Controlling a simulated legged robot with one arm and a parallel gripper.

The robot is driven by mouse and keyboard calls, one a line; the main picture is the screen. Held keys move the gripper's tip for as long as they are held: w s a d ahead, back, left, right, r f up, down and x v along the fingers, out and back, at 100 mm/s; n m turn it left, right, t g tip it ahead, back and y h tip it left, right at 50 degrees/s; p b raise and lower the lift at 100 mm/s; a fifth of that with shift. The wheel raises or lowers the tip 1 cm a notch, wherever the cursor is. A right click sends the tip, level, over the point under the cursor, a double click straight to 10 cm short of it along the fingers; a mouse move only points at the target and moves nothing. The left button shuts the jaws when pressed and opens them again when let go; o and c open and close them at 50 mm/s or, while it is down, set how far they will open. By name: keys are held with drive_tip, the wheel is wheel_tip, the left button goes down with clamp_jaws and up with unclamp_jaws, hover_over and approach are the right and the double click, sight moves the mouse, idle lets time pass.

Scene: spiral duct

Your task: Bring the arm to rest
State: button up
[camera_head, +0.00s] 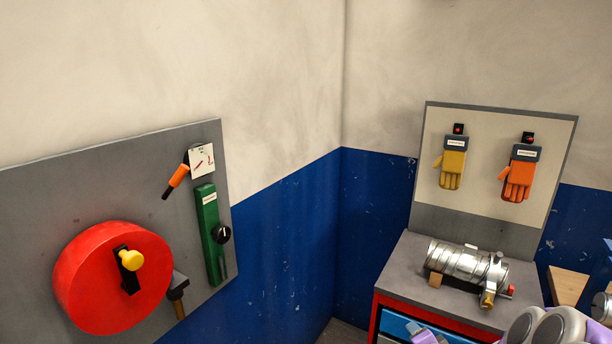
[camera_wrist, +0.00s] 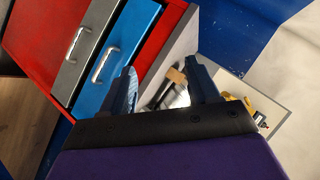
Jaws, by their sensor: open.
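My gripper (camera_wrist: 162,82) shows in the wrist view with its two dark fingers spread apart and nothing between them. The view past the fingers is tilted and shows the red cabinet (camera_wrist: 180,42) with its drawers. In the head view, light grey rounded links of my arm show at the lower right corner, in front of the cabinet. A purple part shows at the bottom edge; the fingers cannot be made out there. The silver spiral duct (camera_head: 466,264) lies on the cabinet's grey top (camera_head: 405,270), apart from the arm parts seen.
A grey panel (camera_head: 100,190) on the left wall carries a red wheel (camera_head: 85,280) with a yellow knob, a green lever box (camera_head: 210,225) and an orange-handled tool (camera_head: 177,178). A board (camera_head: 480,130) behind the duct holds yellow gloves (camera_head: 452,165) and orange gloves (camera_head: 520,175).

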drive_tip(key=s+a+r+n+g+y, duration=0.1)
drive_tip(key=s+a+r+n+g, duration=0.3)
drive_tip(key=s, duration=0.3)
drive_tip(key=s+a+r+n+g+y, duration=0.1)
drive_tip(key=s+a+r+n+g, duration=0.15)
drive_tip(key=s+a, duration=0.5)
drive_tip(key=s+a+r+n+g, duration=0.1)
drive_tip(key=s+r+n+g, duration=0.1)
drive_tip(key=s, duration=0.6)
drive_tip(key=s+a+r+n+g, duration=0.1)
drive_tip(key=s+r+n+g, duration=0.1)
drive_tip(key=s, duration=0.7)
drive_tip(key=s+a+r+n+g+h, duration=0.1)
drive_tip(key=s+a+r+n+g, duration=0.1)
drive_tip(key=s, duration=0.7)
drive_tip(key=shift+r+g, duration=0.45)
drive_tip(key=shift+g, duration=0.1)
